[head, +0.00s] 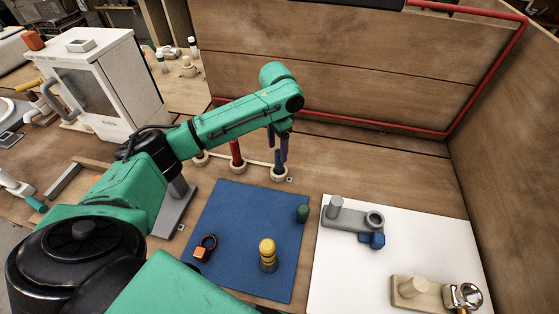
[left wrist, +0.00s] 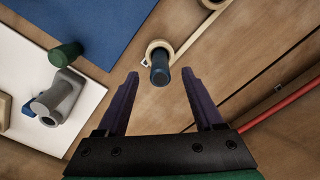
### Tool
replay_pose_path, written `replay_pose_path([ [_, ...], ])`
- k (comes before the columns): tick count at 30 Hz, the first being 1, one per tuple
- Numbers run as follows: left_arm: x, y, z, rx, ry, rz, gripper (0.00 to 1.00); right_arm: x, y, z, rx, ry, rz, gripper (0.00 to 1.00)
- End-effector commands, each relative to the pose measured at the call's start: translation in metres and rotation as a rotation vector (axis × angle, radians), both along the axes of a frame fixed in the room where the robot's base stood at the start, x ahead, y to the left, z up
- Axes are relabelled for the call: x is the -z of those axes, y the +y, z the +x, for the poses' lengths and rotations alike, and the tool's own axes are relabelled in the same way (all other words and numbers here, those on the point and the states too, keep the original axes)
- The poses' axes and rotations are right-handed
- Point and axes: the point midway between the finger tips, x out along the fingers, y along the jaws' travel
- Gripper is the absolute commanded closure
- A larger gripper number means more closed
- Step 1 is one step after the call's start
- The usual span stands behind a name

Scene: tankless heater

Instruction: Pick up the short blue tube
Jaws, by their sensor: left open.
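The short blue tube (left wrist: 160,68) stands upright in a beige ring holder (left wrist: 151,52) in the left wrist view. In the head view the holder (head: 279,173) sits behind the blue mat, and my fingers partly cover the tube. My left gripper (left wrist: 159,76) is open, with its two purple fingers on either side of the tube. In the head view the left gripper (head: 278,142) points down over the holder. My right gripper is not in view.
A red tube (head: 237,154) stands in another holder to the left. The blue mat (head: 225,225) carries a yellow piece (head: 267,252), a green cylinder (head: 302,213) and an orange padlock-like piece (head: 203,249). A white board (head: 340,275) with grey and beige fittings lies right. Wooden walls stand behind.

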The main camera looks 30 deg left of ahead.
Motion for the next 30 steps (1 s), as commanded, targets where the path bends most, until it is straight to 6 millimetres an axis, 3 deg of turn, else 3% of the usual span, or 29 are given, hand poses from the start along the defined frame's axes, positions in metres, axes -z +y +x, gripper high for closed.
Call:
replay_pose_path([
  [12, 0.065, -0.002, -0.002, 0.0, 0.0, 0.0, 0.31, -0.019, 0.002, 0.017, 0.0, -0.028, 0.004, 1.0],
  [19, 0.07, -0.002, -0.002, 0.001, -0.001, 0.0, 0.31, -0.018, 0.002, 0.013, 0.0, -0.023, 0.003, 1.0],
  [24, 0.07, -0.002, -0.002, 0.0, -0.001, 0.0, 0.96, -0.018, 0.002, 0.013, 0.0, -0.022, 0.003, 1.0],
  [25, 0.07, -0.002, -0.002, 0.0, -0.001, 0.0, 1.0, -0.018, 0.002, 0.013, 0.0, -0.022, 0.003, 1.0],
  [30, 0.07, -0.002, -0.002, 0.0, -0.001, 0.0, 1.0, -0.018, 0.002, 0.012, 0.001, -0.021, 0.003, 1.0],
])
